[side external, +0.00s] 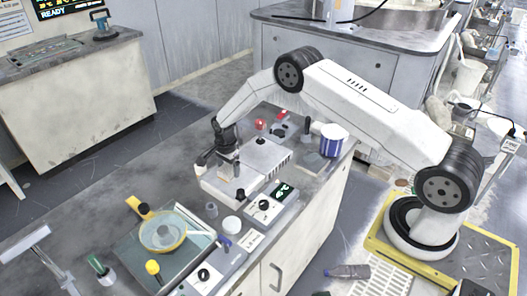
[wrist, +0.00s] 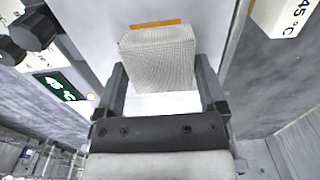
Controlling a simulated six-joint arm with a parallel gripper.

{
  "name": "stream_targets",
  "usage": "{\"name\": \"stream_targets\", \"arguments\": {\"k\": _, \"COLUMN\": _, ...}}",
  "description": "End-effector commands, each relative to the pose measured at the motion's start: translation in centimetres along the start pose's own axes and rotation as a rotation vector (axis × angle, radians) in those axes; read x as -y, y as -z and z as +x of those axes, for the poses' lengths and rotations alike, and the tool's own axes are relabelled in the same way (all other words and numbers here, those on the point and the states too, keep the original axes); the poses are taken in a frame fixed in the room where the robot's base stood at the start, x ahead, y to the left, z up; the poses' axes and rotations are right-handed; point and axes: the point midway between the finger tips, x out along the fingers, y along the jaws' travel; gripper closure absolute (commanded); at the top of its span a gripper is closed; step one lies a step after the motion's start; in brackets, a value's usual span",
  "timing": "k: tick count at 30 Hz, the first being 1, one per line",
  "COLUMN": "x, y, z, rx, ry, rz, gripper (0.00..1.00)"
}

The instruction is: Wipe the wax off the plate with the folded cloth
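The plate (side external: 265,156) is the pale top of a boxy unit on the bench. My gripper (side external: 222,165) points down over its left part. In the wrist view, my gripper's fingers (wrist: 163,78) stand on either side of the folded cloth (wrist: 158,60), a grey woven block. Both fingertips appear to touch it, so it looks held. An orange-brown strip (wrist: 157,24), apparently the wax, lies on the plate (wrist: 90,30) just beyond the cloth. I cannot tell whether the cloth touches the plate; its underside is hidden.
A green-digit display (side external: 283,190) with knobs stands in front of the plate. A blue-and-white tub (side external: 333,141) is at the right bench end. A yellow-rimmed round dish (side external: 162,232) sits at front left. The bench's back left (side external: 130,180) is clear.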

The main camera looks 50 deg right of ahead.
Motion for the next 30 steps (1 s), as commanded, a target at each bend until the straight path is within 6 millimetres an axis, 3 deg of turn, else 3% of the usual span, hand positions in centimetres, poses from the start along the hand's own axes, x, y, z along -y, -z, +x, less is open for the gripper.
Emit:
{"name": "stream_targets", "arguments": {"k": 1, "x": 0.0, "y": 0.0, "z": 0.0, "rx": 0.0, "ry": 0.0, "rz": 0.0, "gripper": 0.67}}
{"name": "stream_targets", "arguments": {"k": 3, "x": 0.0, "y": 0.0, "z": 0.0, "rx": 0.0, "ry": 0.0, "rz": 0.0, "gripper": 0.8}}
{"name": "stream_targets", "arguments": {"k": 30, "x": 0.0, "y": 0.0, "z": -4.0, "rx": 0.0, "ry": 0.0, "rz": 0.0, "gripper": 0.8}}
